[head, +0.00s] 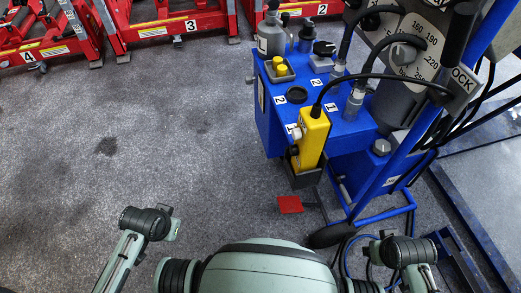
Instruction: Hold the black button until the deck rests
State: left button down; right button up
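A yellow hand control (313,139) hangs at the front of the blue trolley unit (353,131), joined to a black cable. A pale round button (297,133) sticks out of its left side. A small dark knob (294,150), which may be the black button, shows just below the pale one. I cannot tell whether it is pressed. Parts of red jacks (166,28) stand along the top edge, with number plates 4, 3 and 2. Which part is the deck, and whether it rests, I cannot tell. Neither gripper shows; only links of my arms appear at the bottom.
The blue trolley carries a grey bottle (271,35), yellow buttons (282,69), black knobs and a dial panel (411,50). A red pedal (290,204) lies low beside it. Cables and blue frame bars crowd the right. The grey floor (150,130) at left is clear.

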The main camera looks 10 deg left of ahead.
aim_at(294, 151)
jog(key=l+u, duration=0.1)
jog(key=u, duration=0.3)
jog(key=k+u, duration=0.1)
jog(key=u, duration=0.7)
jog(key=k+u, duration=0.15)
jog(key=k, duration=0.3)
jog(key=k+z, duration=0.2)
jog(key=z, duration=0.2)
jog(key=k+l+z, duration=0.1)
jog(key=z, duration=0.3)
jog(key=k+l+z, duration=0.2)
jog(key=z, duration=0.2)
jog(key=k, duration=0.1)
